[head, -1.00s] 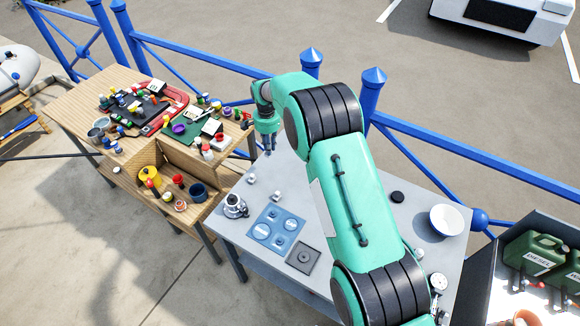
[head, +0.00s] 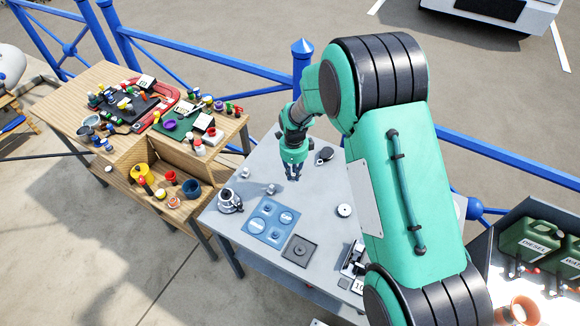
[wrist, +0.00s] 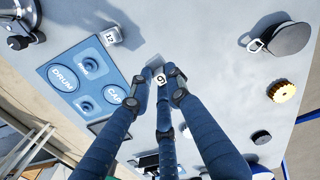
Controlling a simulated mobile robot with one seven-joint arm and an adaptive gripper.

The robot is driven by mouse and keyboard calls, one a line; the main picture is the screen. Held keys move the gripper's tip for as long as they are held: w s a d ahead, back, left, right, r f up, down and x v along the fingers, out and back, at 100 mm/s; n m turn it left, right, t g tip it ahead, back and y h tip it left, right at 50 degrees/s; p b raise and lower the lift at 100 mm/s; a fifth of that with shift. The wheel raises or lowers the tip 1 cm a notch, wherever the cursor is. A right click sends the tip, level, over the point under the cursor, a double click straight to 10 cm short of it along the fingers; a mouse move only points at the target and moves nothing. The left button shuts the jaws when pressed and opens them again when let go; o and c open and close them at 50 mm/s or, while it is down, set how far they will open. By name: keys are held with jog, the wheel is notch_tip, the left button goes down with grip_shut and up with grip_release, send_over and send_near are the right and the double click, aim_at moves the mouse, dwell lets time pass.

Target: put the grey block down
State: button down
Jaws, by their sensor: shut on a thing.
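A further small block (head: 245,172) stands farther back.
A dark square pad (head: 300,250) lies beside the tray. A metal winch-like part (head: 230,200) stands at the left edge. A black round part (wrist: 290,38) and a gold toothed wheel (wrist: 281,91) lie to the right. Bare table lies between them and my gripper.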

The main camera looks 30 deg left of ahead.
jog(key=shift+s+d+f+m, duration=0.1)
jog(key=shift+s+d+m, duration=0.35)
jog(key=shift+d, duration=0.25)
jog(key=shift+s+d+f+m, duration=0.1)
jog(key=shift+s+d+m, duration=0.2)
jog(key=shift+d+m, duration=0.3)
jog(key=shift+s+d+f+m, duration=0.1)
jog(key=shift+s+d+m, duration=0.35)
jog(key=shift+d, duration=0.3)
jog(key=shift+w, duration=0.15)
jog(key=w+a, duration=0.3)
jog(key=w, duration=0.1)
jog(key=w+a+f, duration=0.1)
jog(key=w+a, duration=0.6)
jog(key=w, duration=0.1)
jog(key=shift+a+f+p, duration=0.25)
jog(key=shift+a+p, duration=0.05)
jog(key=shift+f, duration=0.1)
jog(key=shift+f, duration=1.65)
jog(key=shift+f, duration=0.1)
